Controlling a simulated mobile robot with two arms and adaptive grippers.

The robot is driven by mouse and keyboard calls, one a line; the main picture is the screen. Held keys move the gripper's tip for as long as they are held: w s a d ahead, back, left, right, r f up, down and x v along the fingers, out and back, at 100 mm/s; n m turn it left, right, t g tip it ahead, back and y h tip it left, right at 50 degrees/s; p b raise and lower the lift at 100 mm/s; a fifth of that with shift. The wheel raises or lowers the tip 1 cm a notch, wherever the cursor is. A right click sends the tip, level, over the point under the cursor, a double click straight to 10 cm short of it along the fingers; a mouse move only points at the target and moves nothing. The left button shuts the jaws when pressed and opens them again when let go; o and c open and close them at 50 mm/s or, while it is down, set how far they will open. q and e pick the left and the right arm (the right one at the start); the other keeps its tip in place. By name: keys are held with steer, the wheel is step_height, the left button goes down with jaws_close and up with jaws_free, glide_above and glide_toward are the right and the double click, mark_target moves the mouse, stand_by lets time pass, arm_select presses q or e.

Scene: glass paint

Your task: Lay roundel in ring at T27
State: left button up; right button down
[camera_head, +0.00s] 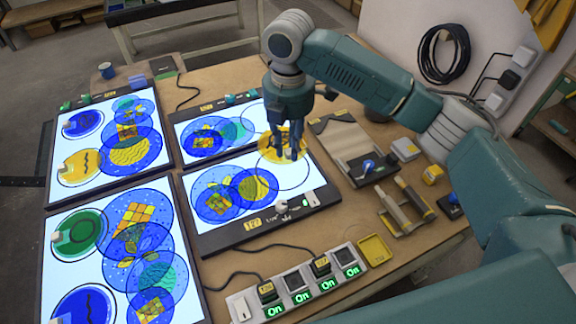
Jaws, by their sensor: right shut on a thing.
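My right gripper (290,152) reaches in from the right and points down over the lit panel labelled T27 (205,246). It is shut on a yellow glass roundel (268,143), which shows around the fingertips and is partly hidden by them. The roundel is at the panel's upper right, overlapping the far part of a thin dark empty ring (290,188) drawn there. I cannot tell whether it touches the panel. Blue and yellow patterned roundels (215,205) overlap on the left half of this panel. My left gripper is not in view.
Other lit panels with coloured roundels lie left (68,165), front left (60,270) and behind (180,135). A switch strip (300,285) with green "On" lights stands in front. Tools, a yellow tray (374,250) and a tape measure (432,174) lie at right.

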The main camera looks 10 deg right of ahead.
mark_target(289, 160)
step_height(289, 160, down, 5)
steer(key=shift+r+p, duration=0.1)
steer(key=shift+p, duration=0.25)
step_height(289, 160, down, 4)
steer(key=shift+r+p, duration=0.25)
steer(key=shift+p, duration=0.1)
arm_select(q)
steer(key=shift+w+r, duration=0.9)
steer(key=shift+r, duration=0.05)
arm_select(e)
steer(key=shift+f, duration=0.3)
steer(key=shift+f, duration=0.15)
steer(key=c, duration=1.5)
jaws_free()
steer(key=shift+c, duration=0.2)
